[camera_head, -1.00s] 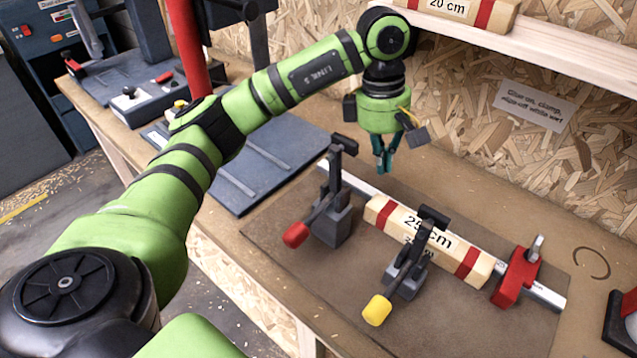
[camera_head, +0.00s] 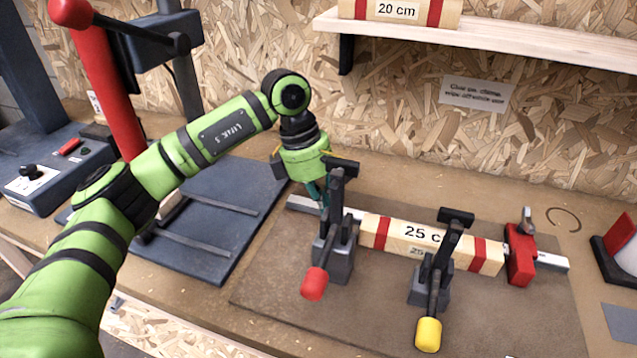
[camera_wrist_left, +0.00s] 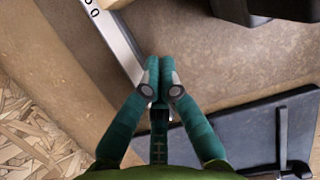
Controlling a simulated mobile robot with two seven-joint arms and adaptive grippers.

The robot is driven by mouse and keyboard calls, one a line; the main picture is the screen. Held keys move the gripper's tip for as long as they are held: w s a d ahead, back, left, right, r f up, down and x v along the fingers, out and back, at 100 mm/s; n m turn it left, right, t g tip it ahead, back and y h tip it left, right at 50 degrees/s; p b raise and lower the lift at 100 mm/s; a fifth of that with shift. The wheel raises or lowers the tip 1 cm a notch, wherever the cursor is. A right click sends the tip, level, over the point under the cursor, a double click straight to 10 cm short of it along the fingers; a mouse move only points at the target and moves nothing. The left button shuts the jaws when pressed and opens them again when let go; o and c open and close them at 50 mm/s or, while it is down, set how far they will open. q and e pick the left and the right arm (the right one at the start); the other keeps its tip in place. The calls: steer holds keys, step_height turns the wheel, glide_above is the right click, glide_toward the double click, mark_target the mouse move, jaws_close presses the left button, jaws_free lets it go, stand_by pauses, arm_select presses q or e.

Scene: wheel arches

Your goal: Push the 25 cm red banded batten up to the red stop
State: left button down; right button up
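The 25 cm batten (camera_head: 400,235), pale wood with red bands, lies along a metal rail (camera_head: 302,204) that also shows in the left wrist view (camera_wrist_left: 118,42). Its right end is at or very close to the red stop (camera_head: 520,262); I cannot tell whether they touch. My left gripper (camera_head: 320,194) is low at the rail, left of the batten's left end and apart from it, partly hidden behind the red-handled clamp (camera_head: 335,245). In the left wrist view its green fingers (camera_wrist_left: 159,72) are together with nothing between them. My right gripper is out of view.
A yellow-tipped clamp (camera_head: 436,270) stands in front of the batten, its arm crossing it. A 20 cm batten (camera_head: 398,10) lies on the shelf (camera_head: 490,38) above. A dark blue plate (camera_head: 205,215) lies left of the brown mat (camera_head: 375,310).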

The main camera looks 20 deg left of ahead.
arm_select(q)
steer(key=x, duration=0.3)
steer(key=shift+d+f+p, duration=0.1)
steer(key=shift+f+p, duration=0.25)
steer(key=d+p, duration=0.1)
steer(key=d, duration=0.2)
steer(key=shift+d, duration=0.4)
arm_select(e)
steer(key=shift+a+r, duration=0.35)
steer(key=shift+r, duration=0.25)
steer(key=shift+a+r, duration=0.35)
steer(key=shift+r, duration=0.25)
arm_select(q)
steer(key=shift+d+f, duration=0.1)
steer(key=shift+d, duration=0.05)
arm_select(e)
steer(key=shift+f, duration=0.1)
